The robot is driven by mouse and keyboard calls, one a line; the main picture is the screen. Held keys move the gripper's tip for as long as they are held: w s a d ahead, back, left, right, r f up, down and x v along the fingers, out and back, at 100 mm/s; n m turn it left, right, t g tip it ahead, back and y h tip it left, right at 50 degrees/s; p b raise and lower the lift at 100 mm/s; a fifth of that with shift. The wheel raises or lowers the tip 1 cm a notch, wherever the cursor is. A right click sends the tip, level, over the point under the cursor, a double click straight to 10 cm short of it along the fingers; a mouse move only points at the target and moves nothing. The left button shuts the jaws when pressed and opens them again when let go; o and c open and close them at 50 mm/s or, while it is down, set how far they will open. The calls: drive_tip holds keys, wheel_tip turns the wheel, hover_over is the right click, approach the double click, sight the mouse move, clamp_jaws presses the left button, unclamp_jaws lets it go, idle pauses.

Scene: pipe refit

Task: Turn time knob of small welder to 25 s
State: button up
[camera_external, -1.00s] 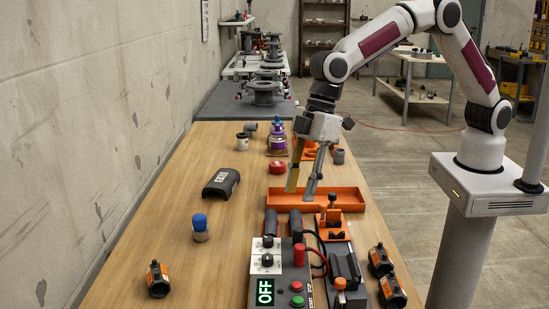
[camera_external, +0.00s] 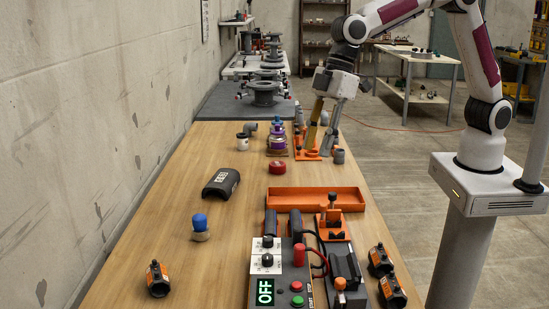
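A green button (camera_external: 297,301) and a red button (camera_external: 296,286) are beside the display. My gripper (camera_external: 318,152) is well behind the welder, over an orange fixture at the far right of the bench. Its fingers are apart, and I see nothing held between them.
An orange tray (camera_external: 316,205) lies behind the welder. An orange clamp (camera_external: 331,228) and red and black cables (camera_external: 313,258) crowd the welder's right side. Black fittings (camera_external: 380,262) stand further right. The bench left of the welder is mostly clear, with a blue-capped bottle (camera_external: 200,228).

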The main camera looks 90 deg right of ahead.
drive_tip(key=s+d+r+t, duration=0.1)
drive_tip(key=d+r, duration=0.2)
drive_tip(key=r, duration=0.2)
drive_tip(key=shift+s+d+m, duration=0.25)
drive_tip(key=shift+m, duration=0.05)
idle(0.4)
drive_tip(key=w+a+f+t+y, duration=0.2)
drive_tip(key=w+a+f, duration=0.2)
drive_tip(key=a+f, duration=0.55)
drive_tip(key=a+f+m+t, duration=0.1)
drive_tip(key=a+f+t, duration=0.1)
drive_tip(key=s+a+f+m+t+h, duration=0.1)
drive_tip(key=a+f+t, duration=0.1)
drive_tip(key=f, duration=0.1)
drive_tip(key=s+a+f+m+t, duration=0.1)
drive_tip(key=a+f+m+t, duration=0.1)
drive_tip(key=a+f, duration=0.1)
drive_tip(key=shift+s+h, duration=0.1)
drive_tip(key=shift+h, duration=0.2)
drive_tip(key=shift+s+d+f+t+h, duration=0.1)
drive_tip(key=shift+s+d+t+h, duration=0.3)
drive_tip(key=shift+s+d+t, duration=0.25)
drive_tip(key=shift+w, duration=0.15)
